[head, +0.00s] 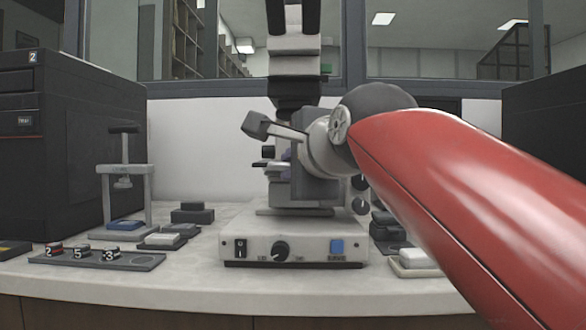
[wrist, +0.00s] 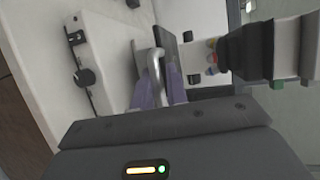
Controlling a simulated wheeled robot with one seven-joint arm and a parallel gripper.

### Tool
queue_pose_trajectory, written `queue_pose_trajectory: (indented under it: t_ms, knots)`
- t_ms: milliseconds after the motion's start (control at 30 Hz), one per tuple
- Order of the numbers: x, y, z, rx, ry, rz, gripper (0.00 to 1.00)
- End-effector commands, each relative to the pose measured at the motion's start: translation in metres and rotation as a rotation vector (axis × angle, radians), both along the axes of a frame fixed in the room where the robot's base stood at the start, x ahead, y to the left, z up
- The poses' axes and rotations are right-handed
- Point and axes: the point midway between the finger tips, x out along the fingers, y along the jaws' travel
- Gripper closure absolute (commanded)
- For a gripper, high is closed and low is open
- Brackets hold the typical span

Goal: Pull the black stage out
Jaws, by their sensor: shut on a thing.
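The black stage (wrist: 167,52) shows in the wrist view as a dark plate below the objectives of a microscope (head: 293,70). In the head view, an edge of it pokes out to the left, and my wrist hides most of the rest. My gripper (wrist: 158,92) has purple-grey fingers, shut around a pale curved bar (wrist: 155,72) at the stage. The exact contact is hard to make out. In the head view, my gripper (head: 281,168) is in front of the microscope column and largely covered by my wrist.
The microscope's white base (head: 300,237) has a switch, knob and blue button. At left stand a small press (head: 125,180) and a tray (head: 140,263) with numbered pieces. Dark blocks and a pale dish (head: 415,262) lie at right. The front bench strip is clear.

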Motion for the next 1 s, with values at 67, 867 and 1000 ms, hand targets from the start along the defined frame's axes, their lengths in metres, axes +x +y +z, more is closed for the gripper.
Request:
queue_pose_trajectory:
  t_ms: [67, 867, 1000]
  knots:
    - [0.002, 0.000, -0.007, -0.003, 0.019, -0.001, 1.00]
    - [-0.024, -0.010, 0.003, 0.000, 0.008, -0.002, 0.68]
    - [-0.047, -0.019, 0.008, -0.002, 0.008, -0.003, 0.68]
